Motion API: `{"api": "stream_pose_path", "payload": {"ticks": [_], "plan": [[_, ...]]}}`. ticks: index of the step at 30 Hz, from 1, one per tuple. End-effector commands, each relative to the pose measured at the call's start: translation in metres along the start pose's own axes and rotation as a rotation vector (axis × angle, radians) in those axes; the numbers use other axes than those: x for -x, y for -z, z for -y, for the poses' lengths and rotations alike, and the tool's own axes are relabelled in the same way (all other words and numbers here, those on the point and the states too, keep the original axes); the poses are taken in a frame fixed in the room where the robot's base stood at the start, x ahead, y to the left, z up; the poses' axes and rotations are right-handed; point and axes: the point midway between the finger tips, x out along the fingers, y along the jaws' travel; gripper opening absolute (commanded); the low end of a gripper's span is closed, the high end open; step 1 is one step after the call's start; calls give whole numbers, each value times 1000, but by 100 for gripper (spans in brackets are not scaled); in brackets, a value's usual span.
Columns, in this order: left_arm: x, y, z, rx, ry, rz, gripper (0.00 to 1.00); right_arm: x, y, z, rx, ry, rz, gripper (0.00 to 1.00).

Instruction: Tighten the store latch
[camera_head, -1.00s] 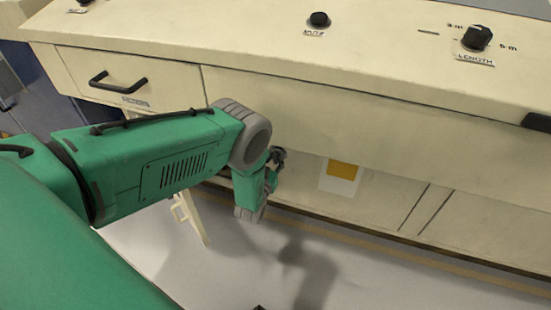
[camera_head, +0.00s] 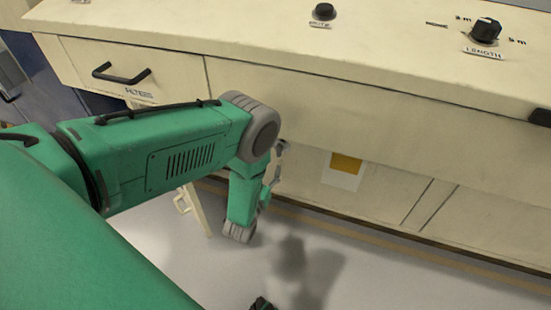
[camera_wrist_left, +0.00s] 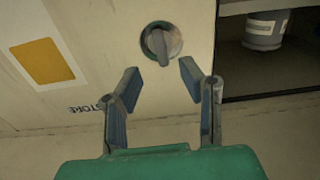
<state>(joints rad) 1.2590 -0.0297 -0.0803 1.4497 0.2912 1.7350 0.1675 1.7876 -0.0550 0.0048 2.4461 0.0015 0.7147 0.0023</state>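The store latch (camera_wrist_left: 161,43) is a round grey knob with a raised grip bar on a cream panel, at the top middle of the left wrist view. The bar stands roughly upright in that picture. A STORE label (camera_wrist_left: 92,106) is on the panel near it. My left gripper (camera_wrist_left: 160,76) is open and empty, its two fingers apart just below the latch in that picture, with no visible contact.
An orange-and-white sign (camera_head: 345,166) is on the lower front. An open compartment with a grey container (camera_wrist_left: 265,30) lies right of the latch in the wrist view. A pale door with a handle (camera_head: 196,207) stands out under the drawer (camera_head: 125,75). The grey floor is mostly clear.

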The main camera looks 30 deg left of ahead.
Motion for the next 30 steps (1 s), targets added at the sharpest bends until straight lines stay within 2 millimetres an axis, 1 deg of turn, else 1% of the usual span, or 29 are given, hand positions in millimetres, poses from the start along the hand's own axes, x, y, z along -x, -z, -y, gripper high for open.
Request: {"api": "stream_pose_path", "payload": {"ticks": [1,3,8,26,28,30], "plan": [[9,-1,0,0,0,3,34,0,0,0,0,0,0,0],[19,-1,0,0,0,2,34,0,0,0,0,0,0,0],[31,-1,-1,0,0,1,34,0,0,0,0,0,0,0],[33,-1,-1,-1,-1,7,34,-1,2,0,0,0,2,0],[34,-3,-2,-4,-2,47,34,-1,2,0,0,0,2,0],[40,-8,-3,-16,-4,143,34,-1,1,0,0,0,3,0]]}}
